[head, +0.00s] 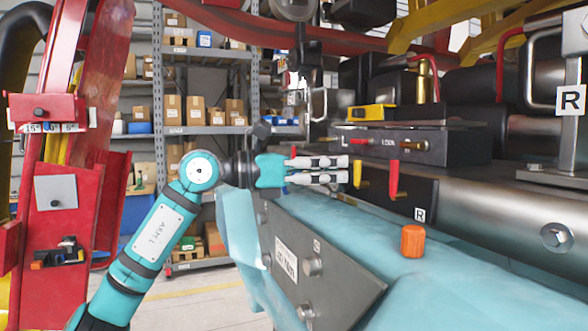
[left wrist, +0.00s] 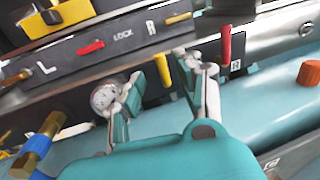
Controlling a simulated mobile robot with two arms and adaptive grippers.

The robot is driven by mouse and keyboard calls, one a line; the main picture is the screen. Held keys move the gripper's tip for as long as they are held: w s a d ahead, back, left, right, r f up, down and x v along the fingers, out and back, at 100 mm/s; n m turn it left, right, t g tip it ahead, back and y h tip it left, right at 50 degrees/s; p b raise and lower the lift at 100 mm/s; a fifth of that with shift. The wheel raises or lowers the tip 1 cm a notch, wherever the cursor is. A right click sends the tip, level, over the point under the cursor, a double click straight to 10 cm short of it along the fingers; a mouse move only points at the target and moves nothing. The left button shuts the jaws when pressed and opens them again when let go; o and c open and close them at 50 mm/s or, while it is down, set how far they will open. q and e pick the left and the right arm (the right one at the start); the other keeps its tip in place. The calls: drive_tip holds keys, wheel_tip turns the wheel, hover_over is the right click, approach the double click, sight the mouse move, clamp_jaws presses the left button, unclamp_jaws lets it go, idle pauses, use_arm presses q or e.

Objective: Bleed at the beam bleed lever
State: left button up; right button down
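A yellow lever (head: 358,172) and a red lever (head: 396,180) hang from the front of a dark box above the light-blue beam. I cannot tell which is the beam bleed lever. My left gripper (head: 347,169) points right, its tips just left of the yellow lever in the head view. The red lever (left wrist: 226,43) is beyond the right finger. My right gripper is not in view.
An orange knob (head: 412,241) stands on the light-blue beam (head: 470,270). A panel marked LOCK (left wrist: 123,36) sits above the levers. A red frame (head: 100,120) stands left; shelves (head: 205,131) stand behind.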

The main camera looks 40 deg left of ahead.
use_arm(q)
drive_tip(key=v, duration=0.7)
drive_tip(key=shift+s+a, duration=0.2)
drive_tip(key=shift+s, duration=0.15)
idle(0.5)
